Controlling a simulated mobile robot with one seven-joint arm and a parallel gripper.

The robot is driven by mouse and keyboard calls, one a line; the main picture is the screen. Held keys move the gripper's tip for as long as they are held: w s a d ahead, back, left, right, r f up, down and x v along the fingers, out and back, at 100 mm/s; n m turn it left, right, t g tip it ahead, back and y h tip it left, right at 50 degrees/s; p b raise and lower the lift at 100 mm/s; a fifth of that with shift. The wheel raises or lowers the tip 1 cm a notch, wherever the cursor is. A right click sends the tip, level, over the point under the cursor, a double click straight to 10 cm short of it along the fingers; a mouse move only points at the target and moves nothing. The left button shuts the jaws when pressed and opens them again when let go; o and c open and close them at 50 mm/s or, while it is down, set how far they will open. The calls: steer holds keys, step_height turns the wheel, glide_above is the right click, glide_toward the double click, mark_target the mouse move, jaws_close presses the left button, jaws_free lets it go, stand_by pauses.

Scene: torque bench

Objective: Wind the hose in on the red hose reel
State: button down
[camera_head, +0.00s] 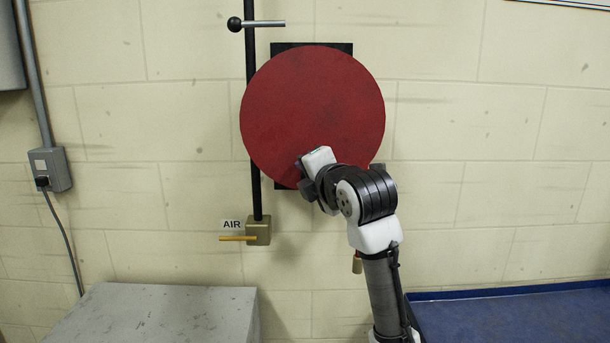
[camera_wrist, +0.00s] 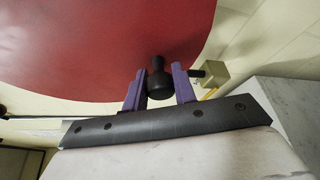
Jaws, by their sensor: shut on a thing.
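The red hose reel (camera_head: 305,105) is a large round disc on a black backing plate (camera_head: 345,48) on the wall. Its red face also fills the upper left of the wrist view (camera_wrist: 80,40). A black knob-shaped handle (camera_wrist: 158,88) stands at the lower part of the disc. My gripper (camera_wrist: 160,72) has its purple fingers on either side of this handle and is shut on it. In the head view my gripper (camera_head: 307,165) is at the disc's lower middle, and my wrist hides the handle. A small brass-coloured piece (camera_head: 357,263) hangs below the reel, partly behind my arm. No hose length is clearly visible.
A black pipe (camera_head: 253,150) runs down left of the reel, with a ball-ended lever (camera_head: 265,23) above and a valve block (camera_head: 258,231) with a yellow lever below, by an AIR label (camera_head: 232,224). A grey block (camera_head: 160,315) and blue surface (camera_head: 510,318) stand below.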

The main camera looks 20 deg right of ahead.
steer(key=shift+d, duration=0.15)
steer(key=c, duration=1.2)
jaws_free()
steer(key=shift+o, duration=0.2)
steer(key=s+r+b, duration=0.2)
steer(key=s+b, duration=0.1)
steer(key=s, duration=1)
steer(key=shift+s+d+b, duration=0.25)
steer(key=shift+s+b, duration=0.1)
steer(key=shift+r, duration=0.1)
